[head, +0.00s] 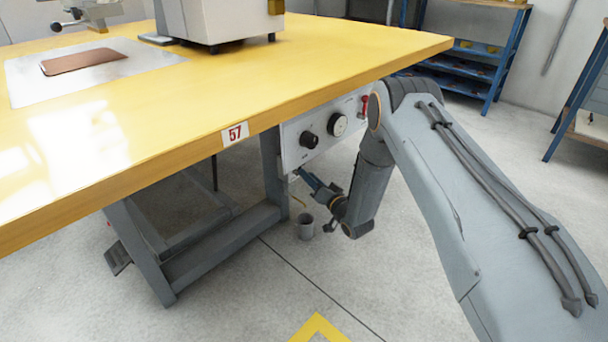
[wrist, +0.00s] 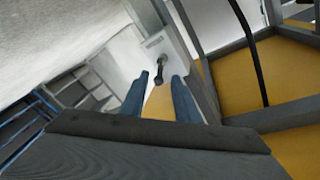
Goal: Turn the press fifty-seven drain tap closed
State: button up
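The press carries a red and white 57 label (head: 235,134) on the edge of its yellow table. In the wrist view a small dark tap with a lever handle (wrist: 161,72) stands out from a pale plate. My gripper (wrist: 160,88) is open, with one blue finger on each side of the line to the tap handle. The handle shows in the gap at or just beyond the fingertips; I cannot tell whether they touch it. In the head view my gripper (head: 308,180) is below the control panel (head: 297,154), where the tap is too small to make out.
The panel has a black knob (head: 308,141), a white dial (head: 337,124) and a red lever (head: 364,104). A grey cup (head: 305,228) stands on the floor below my gripper. The table's grey leg frame (head: 272,170) is close on the left. Open floor lies in front.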

jog(key=shift+b+x, duration=0.6)
jog(key=shift+x, duration=1.35)
grip_shut()
